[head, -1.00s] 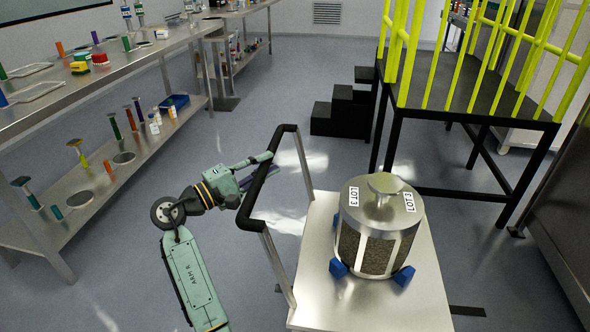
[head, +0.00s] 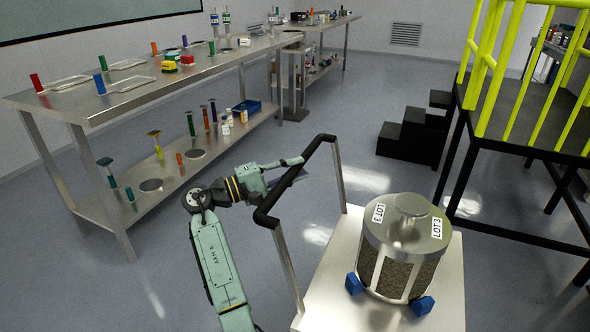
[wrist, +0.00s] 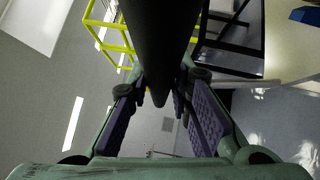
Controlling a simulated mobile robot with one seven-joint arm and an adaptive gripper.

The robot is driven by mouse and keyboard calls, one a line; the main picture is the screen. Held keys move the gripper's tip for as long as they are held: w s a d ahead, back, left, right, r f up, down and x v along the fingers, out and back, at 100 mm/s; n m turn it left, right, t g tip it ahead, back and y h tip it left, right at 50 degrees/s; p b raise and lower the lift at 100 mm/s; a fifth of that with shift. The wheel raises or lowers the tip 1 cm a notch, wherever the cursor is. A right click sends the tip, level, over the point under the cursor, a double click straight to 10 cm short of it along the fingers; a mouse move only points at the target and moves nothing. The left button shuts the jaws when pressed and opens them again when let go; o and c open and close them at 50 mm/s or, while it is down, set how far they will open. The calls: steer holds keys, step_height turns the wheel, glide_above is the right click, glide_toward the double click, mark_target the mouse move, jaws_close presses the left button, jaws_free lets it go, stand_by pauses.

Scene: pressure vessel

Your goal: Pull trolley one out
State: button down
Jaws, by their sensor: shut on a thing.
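The trolley (head: 335,307) is a pale flat platform with a black push handle (head: 318,142) on metal posts at its left end. It carries a metal drum (head: 408,235) labelled LOT 3, held between blue blocks (head: 421,306). My gripper (head: 296,167) is at the black handle bar, on its left side in the head view. In the wrist view my gripper (wrist: 166,108) has its purple-padded fingers on both sides of the dark bar (wrist: 158,40), shut on it. The trolley's wheels are hidden, and no trolley number shows.
A steel workbench (head: 150,95) with jars and tools runs along the left. Black steps (head: 414,138) and a platform with yellow railings (head: 497,70) stand at the back right. Grey floor (head: 330,95) is clear between bench and steps.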

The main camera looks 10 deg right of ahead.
steer(key=c, duration=1.8)
jaws_free()
steer(key=shift+w+r, duration=0.1)
steer(key=shift+r, duration=0.15)
steer(key=o, duration=0.4)
steer(key=shift+f, duration=0.15)
steer(key=shift+c, duration=0.2)
steer(key=v, duration=1.2)
